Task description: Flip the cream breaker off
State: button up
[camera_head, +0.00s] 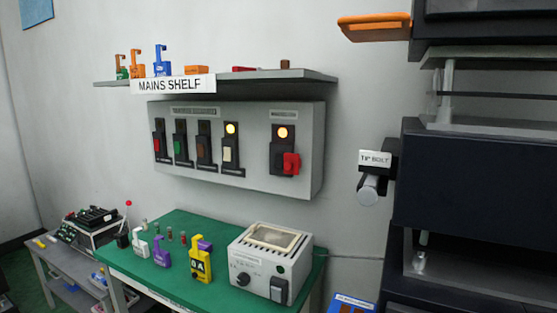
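The cream breaker (228,154) is the fourth from the left in a row on a grey wall panel (255,183). Its cream lever sits in a black housing, under a lit yellow lamp (230,128). Left of it are a red breaker (158,143), a green breaker (180,147) and a brown breaker (203,150). Their lamps look dark. Right of it is a larger switch (284,160) with a red piece and a lit yellow lamp. My gripper does not show in this view.
The mains shelf (275,75), holding small coloured items, juts out above the panel. Below stands a green-topped table (180,285) with lockout tags and a grey box (270,262). A labelled bolt fixture (372,180) and dark cabinets (460,180) stand right.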

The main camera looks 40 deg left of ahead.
aim_at(227, 150)
jog(key=u, duration=1.85)
